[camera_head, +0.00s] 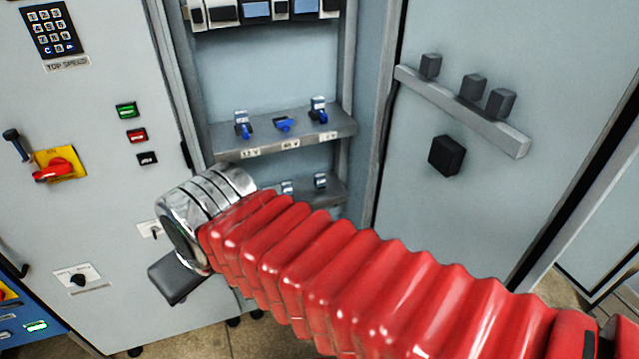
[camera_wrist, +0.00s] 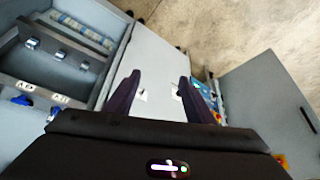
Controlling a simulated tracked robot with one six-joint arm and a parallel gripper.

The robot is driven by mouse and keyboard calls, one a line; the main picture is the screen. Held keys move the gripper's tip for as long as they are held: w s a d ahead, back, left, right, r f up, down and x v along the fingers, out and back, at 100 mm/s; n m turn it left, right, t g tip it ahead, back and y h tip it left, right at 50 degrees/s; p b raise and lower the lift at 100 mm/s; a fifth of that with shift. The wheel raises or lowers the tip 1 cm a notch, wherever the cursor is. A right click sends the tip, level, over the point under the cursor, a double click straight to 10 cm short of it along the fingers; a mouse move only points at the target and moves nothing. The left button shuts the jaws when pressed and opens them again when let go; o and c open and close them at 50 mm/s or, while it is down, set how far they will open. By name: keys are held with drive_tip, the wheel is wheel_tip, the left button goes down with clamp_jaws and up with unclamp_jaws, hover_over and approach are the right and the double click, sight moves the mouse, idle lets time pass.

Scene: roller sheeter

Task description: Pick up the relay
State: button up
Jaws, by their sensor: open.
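No part is marked as the relay, and I cannot tell for sure which one it is. Small blue-and-grey parts stand on the upper grey shelf (camera_head: 225,142) in the open cabinet: a left one (camera_head: 243,124), a middle one (camera_head: 284,124) that looks tilted or lying, and a right one (camera_head: 319,109). Voltage labels run along the shelf's front edge. My gripper shows in the wrist view (camera_wrist: 157,92) with its two dark fingers wide apart and nothing between them. In the head view it is mostly hidden below my chrome wrist, below and left of the shelf.
A lower shelf (camera_head: 330,191) holds small grey parts, partly behind my arm. The right door (camera_head: 560,60) carries a grey rail (camera_head: 450,98) with dark blocks and a black cube (camera_head: 446,155). The left panel (camera_head: 100,200) has a keypad (camera_head: 51,28), buttons and a red rotary switch (camera_head: 53,169).

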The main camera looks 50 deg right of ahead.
drive_tip(key=shift+o, duration=0.8)
drive_tip(key=w+d+r+m, duration=0.1)
drive_tip(key=w+d, duration=0.2)
drive_tip(key=w, duration=0.3)
drive_tip(key=shift+w+d+r, duration=0.2)
drive_tip(key=shift+w+d, duration=0.05)
drive_tip(key=shift+d, duration=0.1)
drive_tip(key=w+d+f+m+g, duration=0.1)
drive_tip(key=w+d+f+m, duration=0.15)
drive_tip(key=w+d, duration=0.7)
drive_tip(key=w+d+f+m, duration=0.1)
drive_tip(key=w+d+f, duration=0.3)
drive_tip(key=w+d, duration=0.5)
drive_tip(key=m+t+h, duration=0.1)
drive_tip(key=m+h, duration=0.2)
approach(320, 176)
wheel_tip(320, 176, down, 2)
drive_tip(key=shift+w+d+f, duration=0.15)
drive_tip(key=shift+w+d, duration=0.2)
drive_tip(key=shift+x, duration=1.15)
